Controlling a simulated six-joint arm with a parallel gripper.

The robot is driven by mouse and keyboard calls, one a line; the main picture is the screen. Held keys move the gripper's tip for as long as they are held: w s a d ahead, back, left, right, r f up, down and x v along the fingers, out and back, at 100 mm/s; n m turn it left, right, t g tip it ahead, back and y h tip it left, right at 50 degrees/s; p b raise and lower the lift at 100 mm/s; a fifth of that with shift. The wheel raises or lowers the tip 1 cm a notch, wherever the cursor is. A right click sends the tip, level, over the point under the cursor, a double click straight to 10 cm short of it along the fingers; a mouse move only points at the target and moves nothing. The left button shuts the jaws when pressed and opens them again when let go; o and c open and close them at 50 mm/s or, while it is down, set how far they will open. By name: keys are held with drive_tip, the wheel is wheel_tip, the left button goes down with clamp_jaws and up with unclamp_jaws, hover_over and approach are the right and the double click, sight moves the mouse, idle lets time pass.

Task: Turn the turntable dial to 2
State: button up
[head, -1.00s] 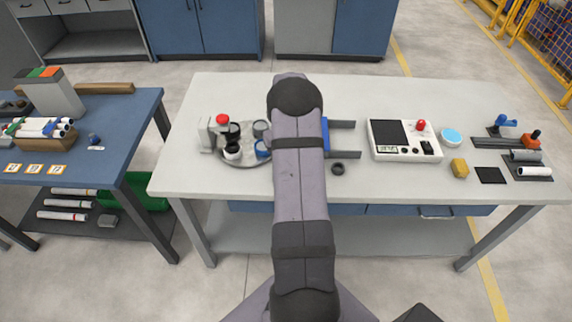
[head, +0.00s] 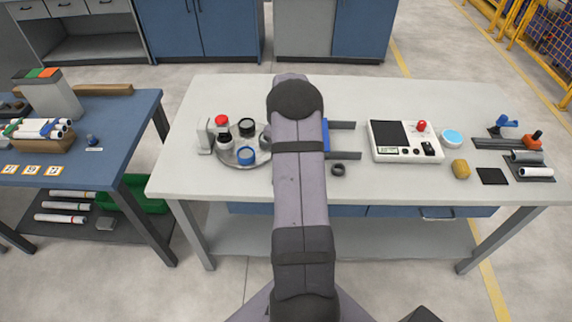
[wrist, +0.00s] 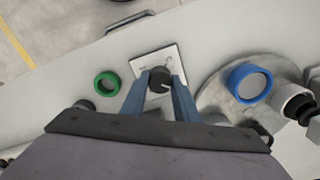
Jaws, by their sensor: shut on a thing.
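The dial (wrist: 159,75) is a small dark round knob on a white panel (wrist: 172,57) in the wrist view. A light line shows on the knob, but I cannot read which number it points to. My gripper (wrist: 160,86) has its blue fingers on either side of the knob and is shut on it. The round grey turntable (head: 230,160) carries a blue ring (head: 247,156), a black ring (head: 246,126) and a white part with a dark top (head: 225,139). My arm hides the dial and gripper in the head view.
A green ring (wrist: 107,84) lies left of the panel in the wrist view. A red-topped post (head: 222,121) stands by the turntable. A dark ring (head: 338,170) and a white control box (head: 405,142) are right of my arm. The table's back is clear.

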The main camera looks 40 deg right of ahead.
drive_tip(key=shift+w+d+r+m, duration=0.1)
drive_tip(key=shift+m, duration=0.5)
drive_tip(key=o, duration=1.1)
drive_tip(key=shift+c, duration=0.2)
drive_tip(key=shift+r+b, duration=1.05)
drive_tip(key=shift+r, duration=2.6)
